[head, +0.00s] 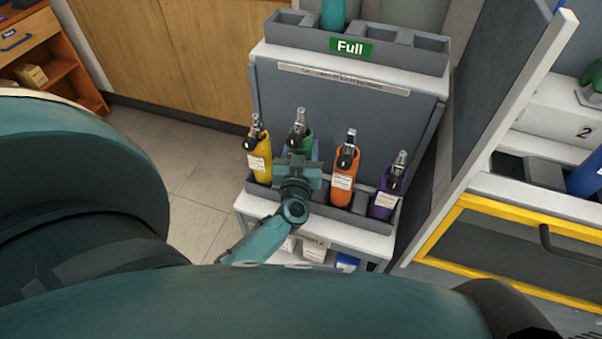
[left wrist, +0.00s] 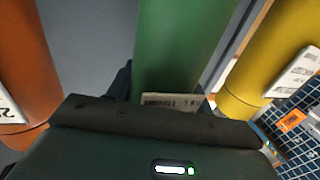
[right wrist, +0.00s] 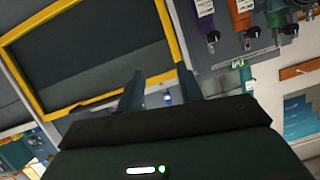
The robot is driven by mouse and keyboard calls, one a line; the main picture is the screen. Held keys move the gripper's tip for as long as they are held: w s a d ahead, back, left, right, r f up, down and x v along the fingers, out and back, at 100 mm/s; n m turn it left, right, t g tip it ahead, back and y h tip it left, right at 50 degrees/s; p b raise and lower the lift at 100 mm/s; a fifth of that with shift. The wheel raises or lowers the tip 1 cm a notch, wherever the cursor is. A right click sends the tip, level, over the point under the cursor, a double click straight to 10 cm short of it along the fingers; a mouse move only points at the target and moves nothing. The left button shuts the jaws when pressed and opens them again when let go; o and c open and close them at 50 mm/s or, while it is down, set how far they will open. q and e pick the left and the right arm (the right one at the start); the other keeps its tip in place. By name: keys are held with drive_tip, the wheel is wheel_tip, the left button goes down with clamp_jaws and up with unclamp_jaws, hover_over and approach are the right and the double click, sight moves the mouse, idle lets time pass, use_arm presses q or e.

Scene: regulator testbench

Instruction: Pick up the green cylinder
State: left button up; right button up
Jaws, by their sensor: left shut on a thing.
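The green cylinder (head: 299,142), with a metal valve on top, stands upright in the grey rack in the head view, between a yellow and an orange cylinder. My left gripper (head: 297,168) is at its front and shut on it. In the left wrist view the green body (left wrist: 185,45) rises between the fingers, its white label partly hidden by the gripper. I cannot tell whether its base is off the rack. My right gripper (right wrist: 160,88) shows in the right wrist view, fingers apart and empty, well away from the cylinders.
The yellow (head: 260,165), orange (head: 343,175) and purple (head: 385,200) cylinders stand close by in the same rack. A grey panel (head: 480,130) and a yellow-framed cabinet (head: 500,245) are on the right.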

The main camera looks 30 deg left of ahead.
use_arm(q)
drive_tip(key=c, duration=0.3)
drive_tip(key=shift+w+r, duration=0.1)
drive_tip(key=shift+r, duration=0.05)
drive_tip(key=shift+c, duration=0.4)
drive_tip(key=shift+r, duration=0.15)
